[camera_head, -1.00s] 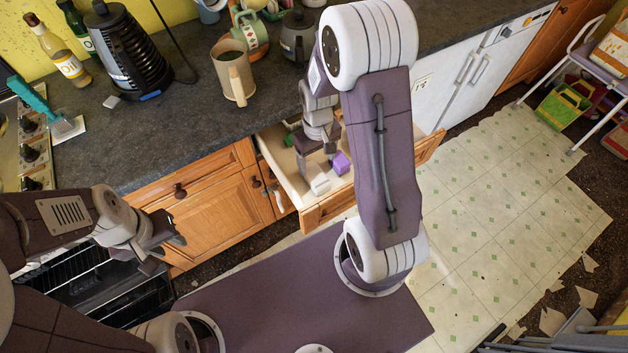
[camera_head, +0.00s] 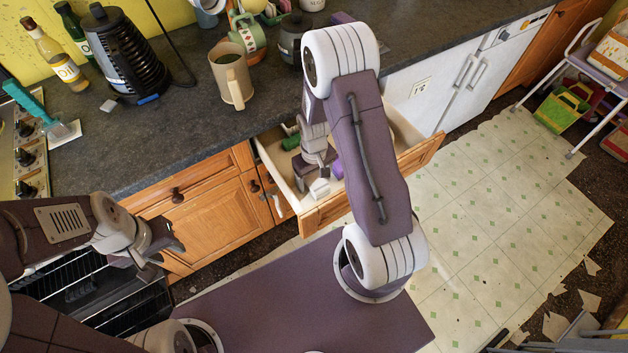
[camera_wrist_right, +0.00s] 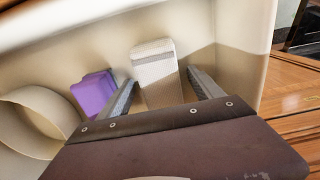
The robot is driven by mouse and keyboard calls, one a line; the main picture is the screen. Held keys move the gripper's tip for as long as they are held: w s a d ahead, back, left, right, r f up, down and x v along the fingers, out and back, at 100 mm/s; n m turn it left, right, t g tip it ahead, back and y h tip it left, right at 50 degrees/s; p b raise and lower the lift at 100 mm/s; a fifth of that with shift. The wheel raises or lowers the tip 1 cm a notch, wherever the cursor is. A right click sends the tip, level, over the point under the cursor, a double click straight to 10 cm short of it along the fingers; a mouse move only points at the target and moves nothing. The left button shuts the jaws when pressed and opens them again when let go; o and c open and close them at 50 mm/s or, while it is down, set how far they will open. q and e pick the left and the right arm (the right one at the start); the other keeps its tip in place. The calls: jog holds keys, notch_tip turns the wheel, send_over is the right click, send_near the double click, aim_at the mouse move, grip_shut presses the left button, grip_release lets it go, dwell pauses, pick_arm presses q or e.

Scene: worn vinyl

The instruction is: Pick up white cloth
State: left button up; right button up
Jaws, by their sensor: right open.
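The white cloth (camera_head: 320,188) looks like a small folded block in the open drawer, close to its front wall. In the right wrist view the white cloth (camera_wrist_right: 155,68) stands between the two fingers of my right gripper (camera_wrist_right: 161,80), with a gap visible on its right side.
The open drawer (camera_head: 326,211) also holds a purple object (camera_wrist_right: 94,95), a green object (camera_head: 291,142) and a beige round thing (camera_wrist_right: 35,122). Drawer walls surround the right gripper. A mug (camera_head: 233,80), kettle and bottles stand on the counter (camera_head: 150,145) above.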

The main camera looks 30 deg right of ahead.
jog(key=c, duration=1.4)
notch_tip(320, 180, up, 10)
jog(key=shift+r+p, duration=0.1)
jog(key=shift+p, duration=0.7)
jog(key=o, duration=0.8)
jog(key=c, duration=0.7)
jog(key=shift+o, duration=0.2)
notch_tip(320, 180, up, 8)
jog(key=p, duration=0.6)
send_over(314, 178)
jog(key=a+f+m+b, duration=0.1)
jog(key=a+f+b, duration=0.3)
jog(key=f+b, duration=0.1)
jog(key=shift+s, duration=0.1)
